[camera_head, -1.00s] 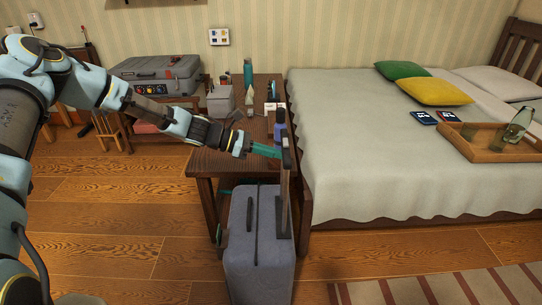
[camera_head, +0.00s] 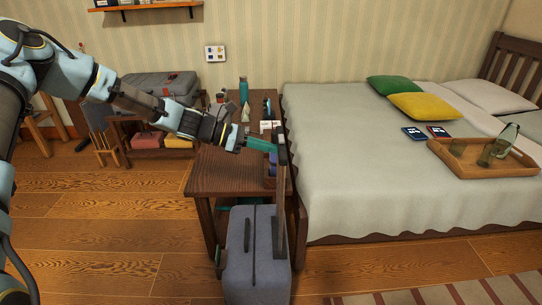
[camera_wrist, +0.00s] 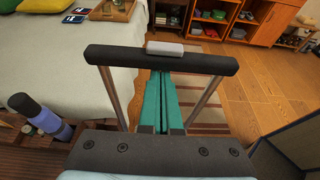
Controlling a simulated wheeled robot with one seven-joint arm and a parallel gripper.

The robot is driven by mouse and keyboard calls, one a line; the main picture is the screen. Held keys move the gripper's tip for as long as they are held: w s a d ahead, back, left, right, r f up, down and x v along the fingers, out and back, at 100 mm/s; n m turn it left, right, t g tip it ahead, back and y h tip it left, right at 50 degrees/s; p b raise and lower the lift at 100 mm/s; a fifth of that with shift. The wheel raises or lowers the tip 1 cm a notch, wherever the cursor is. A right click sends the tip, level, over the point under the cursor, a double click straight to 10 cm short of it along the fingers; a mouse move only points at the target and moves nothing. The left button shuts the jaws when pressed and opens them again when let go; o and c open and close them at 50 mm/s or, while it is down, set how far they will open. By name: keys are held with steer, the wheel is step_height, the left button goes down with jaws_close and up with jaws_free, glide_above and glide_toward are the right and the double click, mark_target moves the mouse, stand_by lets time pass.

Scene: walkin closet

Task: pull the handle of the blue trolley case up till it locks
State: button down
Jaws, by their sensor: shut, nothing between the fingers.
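The blue-grey trolley case (camera_head: 262,262) stands upright in front of the dark wooden table in the head view. Its pull handle (camera_head: 282,190) is drawn out above the case top. In the wrist view the handle's dark crossbar (camera_wrist: 115,54) runs across, with a light grey button on it and two metal poles below. My gripper (camera_head: 264,146) is at the crossbar's height. In the wrist view, the green fingers of my gripper (camera_wrist: 163,85) are shut, reach between the poles and pass beneath the crossbar. They hold nothing between them. Whether they touch the bar's underside is hard to tell.
The wooden table (camera_head: 235,175), carrying a teal bottle (camera_head: 243,90) and small items, stands behind the case. The bed (camera_head: 370,170) is close on the right, with a wooden tray (camera_head: 455,168). Open floor lies left of the case. A striped rug (camera_head: 450,290) lies front right.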

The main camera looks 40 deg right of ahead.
steer(key=shift+r, duration=0.85)
step_height(320, 180, down, 5)
steer(key=b, duration=0.2)
steer(key=b+v, duration=0.2)
steer(key=v, duration=0.8)
step_height(320, 180, down, 9)
steer(key=g+h+b, duration=0.4)
steer(key=h+b, duration=0.1)
steer(key=b, duration=0.3)
steer(key=s+d+r+p, duration=0.4)
steer(key=s+d+r, duration=0.2)
steer(key=d, duration=0.1)
steer(key=shift+s+d+r+p, duration=0.15)
steer(key=shift+s+d+p, duration=0.1)
steer(key=shift+p, duration=0.15)
